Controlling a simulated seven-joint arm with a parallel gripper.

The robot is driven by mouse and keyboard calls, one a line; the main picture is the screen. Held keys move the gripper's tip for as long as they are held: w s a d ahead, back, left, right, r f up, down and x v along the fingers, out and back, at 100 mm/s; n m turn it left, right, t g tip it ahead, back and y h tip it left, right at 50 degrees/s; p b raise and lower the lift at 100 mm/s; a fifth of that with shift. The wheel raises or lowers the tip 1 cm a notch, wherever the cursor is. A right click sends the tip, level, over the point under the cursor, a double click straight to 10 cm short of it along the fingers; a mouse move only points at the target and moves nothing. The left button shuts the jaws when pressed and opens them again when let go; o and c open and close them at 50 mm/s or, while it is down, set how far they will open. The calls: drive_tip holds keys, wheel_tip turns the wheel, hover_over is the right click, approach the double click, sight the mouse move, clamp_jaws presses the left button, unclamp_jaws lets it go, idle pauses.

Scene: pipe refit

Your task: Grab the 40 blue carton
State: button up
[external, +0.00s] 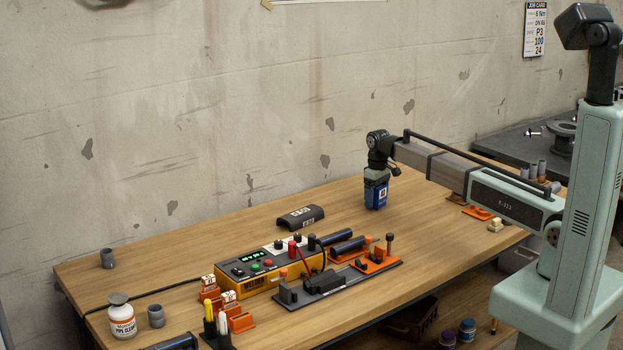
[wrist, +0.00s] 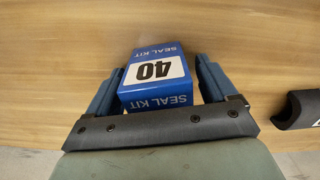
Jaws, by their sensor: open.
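The blue carton (wrist: 155,75) shows in the wrist view with a white label reading "40" and the words "SEAL KIT". It stands upright on the wooden bench in the external view (external: 375,194). My gripper (wrist: 155,82) is open, with one blue finger on each side of the carton. Narrow gaps seem to show between the fingers and the carton. In the external view my gripper (external: 377,172) is directly over the carton and hides its top.
A black curved shell (external: 300,217) lies left of the carton, and shows at the right in the wrist view (wrist: 304,106). A yellow welder box (external: 268,268) and a clamp fixture (external: 340,280) stand nearer the front. An orange piece (external: 477,213) lies to the right. Bench behind the carton is clear.

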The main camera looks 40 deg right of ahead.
drive_tip(key=shift+c, duration=0.3)
drive_tip(key=c, duration=1)
drive_tip(key=shift+r, duration=0.15)
